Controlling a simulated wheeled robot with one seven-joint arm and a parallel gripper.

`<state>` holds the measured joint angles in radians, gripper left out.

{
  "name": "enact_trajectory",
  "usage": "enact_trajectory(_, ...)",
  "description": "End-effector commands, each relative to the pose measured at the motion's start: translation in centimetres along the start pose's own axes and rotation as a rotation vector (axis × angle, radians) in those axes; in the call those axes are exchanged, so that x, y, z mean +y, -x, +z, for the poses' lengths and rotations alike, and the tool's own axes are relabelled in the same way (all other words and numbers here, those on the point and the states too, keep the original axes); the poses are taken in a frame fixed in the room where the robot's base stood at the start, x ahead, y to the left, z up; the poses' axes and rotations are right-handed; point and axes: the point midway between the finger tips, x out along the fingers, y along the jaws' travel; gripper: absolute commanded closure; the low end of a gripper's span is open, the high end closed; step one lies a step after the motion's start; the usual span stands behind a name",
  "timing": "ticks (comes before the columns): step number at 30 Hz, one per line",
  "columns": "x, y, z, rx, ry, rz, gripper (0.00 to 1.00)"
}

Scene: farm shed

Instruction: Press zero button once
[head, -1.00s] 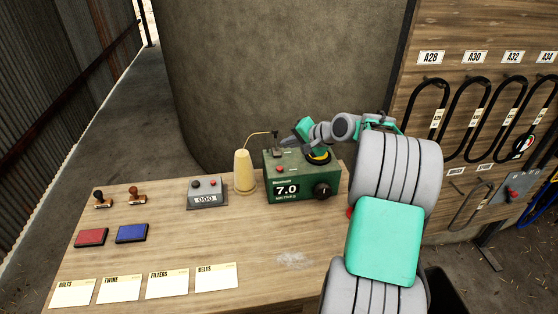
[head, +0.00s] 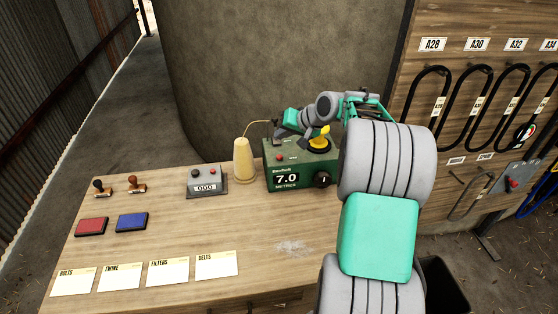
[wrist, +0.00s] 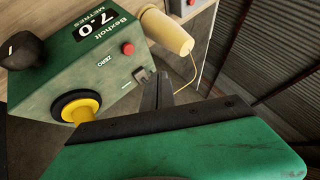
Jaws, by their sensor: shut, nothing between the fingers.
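A green measuring box (head: 297,174) stands at the back right of the bench and reads 7.0 METRES. A red button sits on its top (head: 279,157); in the wrist view this red button (wrist: 127,48) is beside the word ZERO (wrist: 105,62). My gripper (head: 278,134) is shut and empty above the box's back edge. In the wrist view my gripper's fingers (wrist: 157,90) overlap the box's edge by a small metal fitting (wrist: 141,76), apart from the red button. Whether they touch the fitting I cannot tell.
A yellow wheel (head: 319,142) and a black knob (head: 322,179) are on the box. A cream cone (head: 244,160) with a cord and a grey counter (head: 207,182) stand to its left. Stamps, ink pads and cards lie further left.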

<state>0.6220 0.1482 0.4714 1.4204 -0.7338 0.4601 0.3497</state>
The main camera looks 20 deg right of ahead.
Motion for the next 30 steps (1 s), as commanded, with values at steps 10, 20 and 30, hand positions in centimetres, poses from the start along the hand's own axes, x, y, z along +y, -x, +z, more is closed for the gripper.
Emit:
enact_trajectory(10,2.6,-3.7,2.7,0.000,0.000,-0.001,1.00)
enact_trajectory(20,2.8,-3.8,2.8,0.000,0.000,0.000,1.00)
enact_trajectory(30,2.8,-3.8,2.8,0.000,0.000,0.000,1.00)
